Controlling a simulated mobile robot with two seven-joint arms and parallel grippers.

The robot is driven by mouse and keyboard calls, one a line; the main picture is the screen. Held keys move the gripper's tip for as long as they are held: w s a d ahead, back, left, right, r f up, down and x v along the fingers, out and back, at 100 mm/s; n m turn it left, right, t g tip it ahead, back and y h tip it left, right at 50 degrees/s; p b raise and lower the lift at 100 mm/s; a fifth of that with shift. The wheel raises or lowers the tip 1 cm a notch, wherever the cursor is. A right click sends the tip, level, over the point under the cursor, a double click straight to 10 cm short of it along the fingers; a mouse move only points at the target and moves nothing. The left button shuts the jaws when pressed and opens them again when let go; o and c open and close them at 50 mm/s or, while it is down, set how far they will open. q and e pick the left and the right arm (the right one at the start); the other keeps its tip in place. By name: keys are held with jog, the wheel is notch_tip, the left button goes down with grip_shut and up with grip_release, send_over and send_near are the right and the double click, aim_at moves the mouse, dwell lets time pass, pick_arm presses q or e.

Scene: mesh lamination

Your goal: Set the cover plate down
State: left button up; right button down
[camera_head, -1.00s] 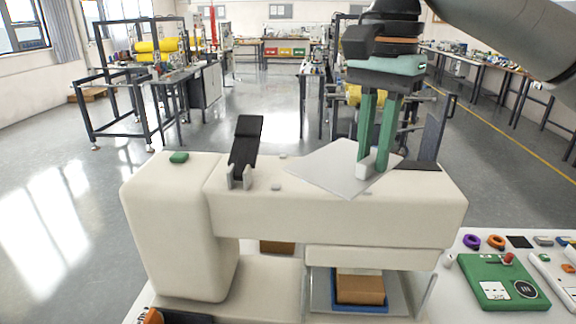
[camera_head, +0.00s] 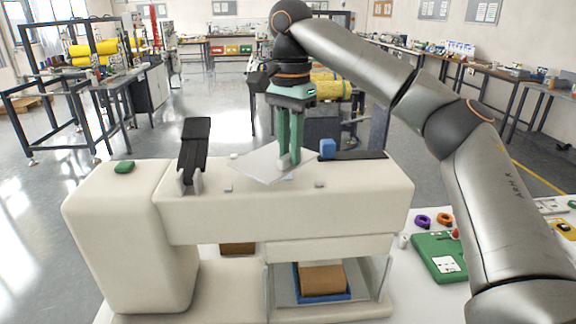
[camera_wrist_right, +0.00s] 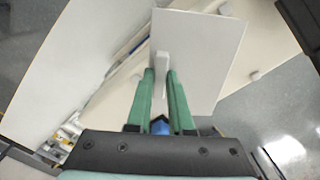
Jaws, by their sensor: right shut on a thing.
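The cover plate (camera_head: 258,166) is a thin light-grey square with a small upright grip tab. My right gripper (camera_head: 289,160) points down from above and is shut on that tab. The plate lies level, at or just above the top of the cream machine (camera_head: 290,207); I cannot tell if it touches. In the right wrist view the plate (camera_wrist_right: 212,45) extends beyond my right gripper (camera_wrist_right: 160,75), whose green fingers close on the grey tab (camera_wrist_right: 161,62). My left gripper is out of view.
A black lever (camera_head: 194,146) stands on the machine top left of the plate. A blue block (camera_head: 327,149) and a flat black strip (camera_head: 352,156) are to its right. Small grey studs are near the plate's front. A blue tray (camera_head: 302,297) with a brown block sits below.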

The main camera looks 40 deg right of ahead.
aim_at(288, 166)
jog(key=shift+w+d+f, duration=0.1)
jog(key=shift+w+f, duration=0.5)
jog(key=shift+f, duration=1.5)
jog(key=shift+f, duration=0.1)
jog(key=c, duration=0.8)
grip_release()
notch_tip(288, 166, up, 12)
jog(key=shift+s+r, duration=0.1)
